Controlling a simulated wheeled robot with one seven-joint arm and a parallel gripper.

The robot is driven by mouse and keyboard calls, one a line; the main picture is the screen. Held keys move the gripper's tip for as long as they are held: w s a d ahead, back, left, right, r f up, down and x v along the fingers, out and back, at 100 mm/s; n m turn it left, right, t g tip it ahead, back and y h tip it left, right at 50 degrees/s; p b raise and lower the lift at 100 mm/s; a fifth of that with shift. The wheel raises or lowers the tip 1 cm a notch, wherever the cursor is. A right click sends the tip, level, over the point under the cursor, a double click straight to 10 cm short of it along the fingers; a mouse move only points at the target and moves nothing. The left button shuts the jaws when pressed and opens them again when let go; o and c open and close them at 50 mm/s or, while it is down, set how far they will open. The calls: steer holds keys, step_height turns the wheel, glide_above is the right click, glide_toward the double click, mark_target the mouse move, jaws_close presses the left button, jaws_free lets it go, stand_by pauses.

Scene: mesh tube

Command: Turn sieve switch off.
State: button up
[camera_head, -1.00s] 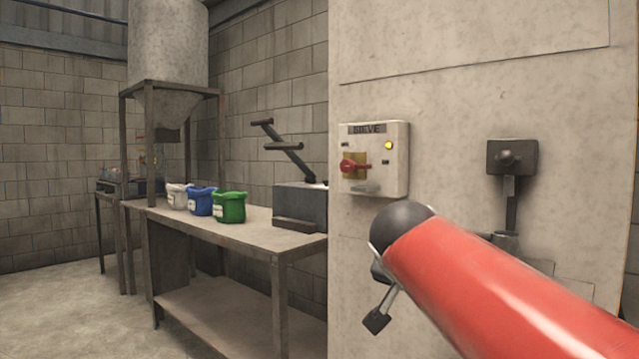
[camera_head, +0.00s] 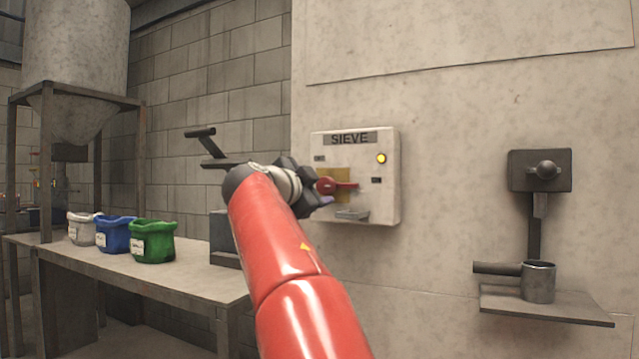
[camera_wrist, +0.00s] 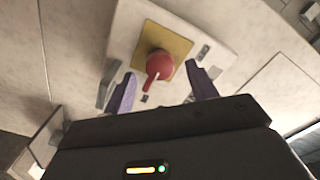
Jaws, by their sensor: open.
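The sieve switch box (camera_head: 387,205) is a pale panel on the wall, labelled SIEVE, with a lit yellow lamp (camera_head: 381,158). Its red rotary handle (camera_head: 340,186) sits on a yellow plate and points right in the head view. In the wrist view the red handle (camera_wrist: 157,66) lies ahead, between and beyond the purple fingertips. My gripper (camera_wrist: 161,92) is open and empty, facing the box. In the head view my gripper (camera_head: 318,203) is at the box's left side, partly hiding the plate. I cannot tell whether a finger touches the handle.
A grey lever unit (camera_head: 541,171) and a small shelf (camera_head: 545,306) with a metal cup (camera_head: 538,281) are on the wall at right. A bench (camera_head: 150,273) at left holds white, blue and green bags (camera_head: 152,241). The wall around the switch is clear.

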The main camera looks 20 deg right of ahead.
mark_target(322, 187)
steer(key=shift+p+x, duration=0.55)
steer(key=shift+x, duration=1.35)
steer(key=c, duration=1)
